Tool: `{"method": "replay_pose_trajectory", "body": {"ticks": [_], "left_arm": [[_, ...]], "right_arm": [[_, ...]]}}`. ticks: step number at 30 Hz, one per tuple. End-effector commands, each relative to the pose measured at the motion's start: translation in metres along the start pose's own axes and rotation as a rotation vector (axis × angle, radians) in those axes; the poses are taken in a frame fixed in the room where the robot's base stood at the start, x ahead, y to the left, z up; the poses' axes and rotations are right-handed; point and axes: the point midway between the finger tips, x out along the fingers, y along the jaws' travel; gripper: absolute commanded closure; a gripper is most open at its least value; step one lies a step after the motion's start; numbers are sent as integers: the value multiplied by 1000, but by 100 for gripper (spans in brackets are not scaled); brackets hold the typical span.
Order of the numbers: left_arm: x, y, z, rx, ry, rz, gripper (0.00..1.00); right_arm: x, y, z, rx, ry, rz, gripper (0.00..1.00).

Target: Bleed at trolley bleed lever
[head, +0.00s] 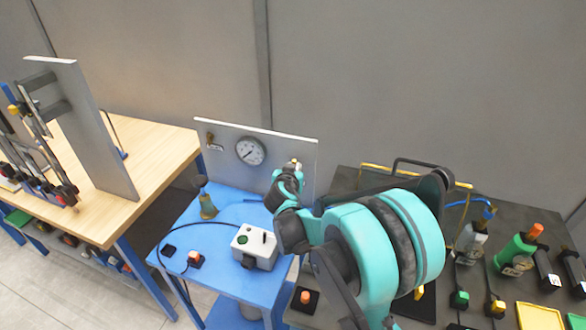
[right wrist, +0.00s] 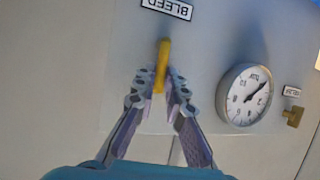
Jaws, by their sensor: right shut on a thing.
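The bleed lever (right wrist: 162,66) is a small yellow handle on the grey panel, just under a label (right wrist: 167,8) reading BLEED in the right wrist view. My right gripper (right wrist: 162,88) has its two fingertips closed on the sides of the lever's lower end. In the head view my right gripper (head: 293,174) is against the right part of the panel (head: 215,133) on the blue trolley (head: 182,232); it hides most of the lever there. My left gripper is not in view.
A round gauge (head: 250,151) and a small brass valve (head: 210,139) are on the same panel. A wooden bench (head: 160,140) stands left, and a dark tool table (head: 345,182) right.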

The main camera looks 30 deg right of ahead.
Motion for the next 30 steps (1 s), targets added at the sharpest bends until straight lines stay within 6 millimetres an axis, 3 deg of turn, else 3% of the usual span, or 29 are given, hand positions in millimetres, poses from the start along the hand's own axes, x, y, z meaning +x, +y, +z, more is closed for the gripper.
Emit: {"method": "replay_pose_trajectory", "body": {"ticks": [3, 4, 6, 15, 19, 30], "left_arm": [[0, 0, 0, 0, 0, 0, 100], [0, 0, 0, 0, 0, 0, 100], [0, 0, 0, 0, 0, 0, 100], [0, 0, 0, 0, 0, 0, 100], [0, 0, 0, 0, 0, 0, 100], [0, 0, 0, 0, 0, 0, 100]], "right_arm": [[0, 1, 1, 1, -2, 2, 100], [0, 1, 1, 1, -2, 2, 86], [0, 1, 1, 1, -2, 2, 68], [-1, 0, 0, -1, -1, 1, 68], [-10, 0, 0, -2, -1, 0, 68], [-83, 0, 1, -2, -2, -1, 68]]}}
